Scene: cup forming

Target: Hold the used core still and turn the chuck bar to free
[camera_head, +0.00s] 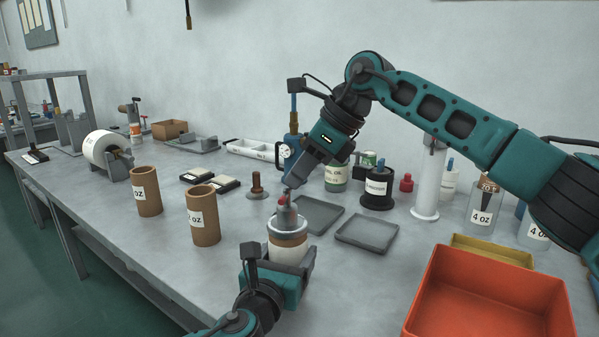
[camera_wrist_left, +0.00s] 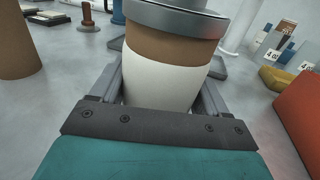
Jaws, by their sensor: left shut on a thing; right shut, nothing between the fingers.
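The used core (camera_head: 289,250) is a brown cup-shaped body with a white band and a grey metal collar at its top. My left gripper (camera_head: 289,268) is shut around it and holds it upright; in the left wrist view the core (camera_wrist_left: 165,75) sits between both fingers. A grey chuck part with a red tip (camera_head: 283,208) rises from the collar. My right gripper (camera_head: 292,188) is shut and empty, its fingertips right by that red tip; I cannot tell whether they touch. The chuck bar itself is not clearly seen, being small or hidden by the fingers.
Two brown 4 oz cores (camera_head: 147,192) (camera_head: 203,215) stand left. Grey trays (camera_head: 366,234) lie behind on the right. An orange bin (camera_head: 490,295) and a yellow bin (camera_head: 492,250) are at the front right.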

